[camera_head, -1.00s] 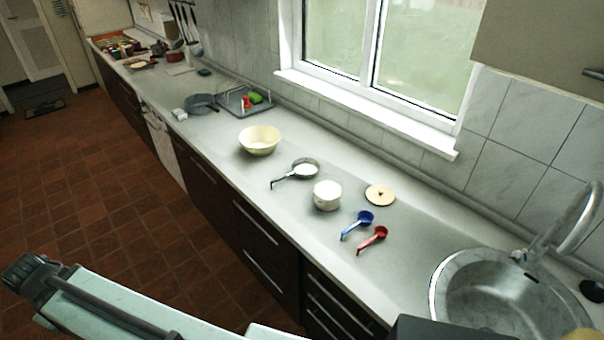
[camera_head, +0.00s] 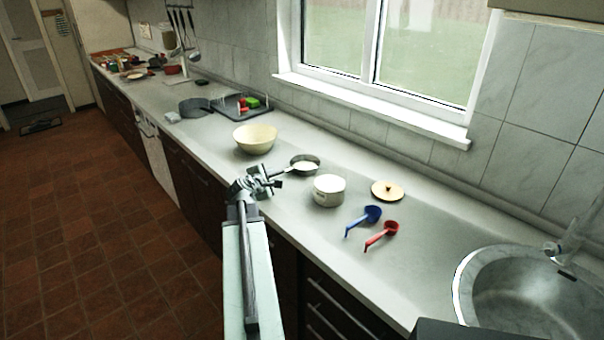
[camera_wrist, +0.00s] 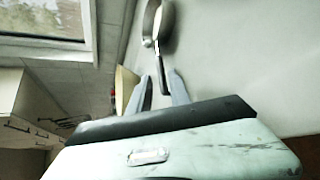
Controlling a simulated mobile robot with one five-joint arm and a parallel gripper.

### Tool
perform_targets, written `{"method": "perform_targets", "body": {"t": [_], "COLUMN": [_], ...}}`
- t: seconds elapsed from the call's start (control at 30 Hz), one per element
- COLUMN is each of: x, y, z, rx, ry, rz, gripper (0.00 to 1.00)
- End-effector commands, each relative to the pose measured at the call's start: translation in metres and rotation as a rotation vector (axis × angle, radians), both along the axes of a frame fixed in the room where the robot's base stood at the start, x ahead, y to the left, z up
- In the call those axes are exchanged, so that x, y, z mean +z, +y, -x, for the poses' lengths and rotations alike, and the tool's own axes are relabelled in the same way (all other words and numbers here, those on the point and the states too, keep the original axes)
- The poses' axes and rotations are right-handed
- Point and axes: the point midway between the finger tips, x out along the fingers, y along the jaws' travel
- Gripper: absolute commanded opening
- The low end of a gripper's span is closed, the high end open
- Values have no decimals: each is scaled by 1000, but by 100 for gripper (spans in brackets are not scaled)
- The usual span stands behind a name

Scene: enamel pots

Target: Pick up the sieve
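The sieve (camera_head: 305,162) is a small round grey-rimmed piece with a pale inside and a long handle, lying on the counter between the cream bowl and the white pot. My gripper (camera_head: 268,180) is over the front part of the counter at the handle side of the sieve and hides part of the handle. In the wrist view the sieve (camera_wrist: 153,22) is at the top, its dark handle pointing down towards the gap between the two spread fingers of my gripper (camera_wrist: 160,86). The gripper is open. No grip on the handle shows.
The cream bowl (camera_head: 255,138) stands left of the sieve. To its right are a white pot (camera_head: 328,190), a round lid (camera_head: 388,190), a blue scoop (camera_head: 364,219) and a red scoop (camera_head: 383,234). The sink (camera_head: 520,290) is at the far right.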

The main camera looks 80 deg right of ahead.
Motion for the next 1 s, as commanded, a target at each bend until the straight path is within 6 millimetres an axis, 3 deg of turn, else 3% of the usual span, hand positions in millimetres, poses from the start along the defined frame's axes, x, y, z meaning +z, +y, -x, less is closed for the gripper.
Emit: {"method": "perform_targets", "body": {"t": [0.13,0.37,0.6,0.83,0.93,1.0], "x": [-10,-15,-32,-31,-31,-31], "y": [-19,-30,-67,-69,-69,-69], "z": [0,0,1,2,2,2], "rx": [-3,-4,-4,-3,-3,-4], "ry": [-2,-3,-3,-4,-4,-4], "rz": [-1,-2,-2,-3,-3,-3], "gripper": [23,23,23,23,0,0]}}
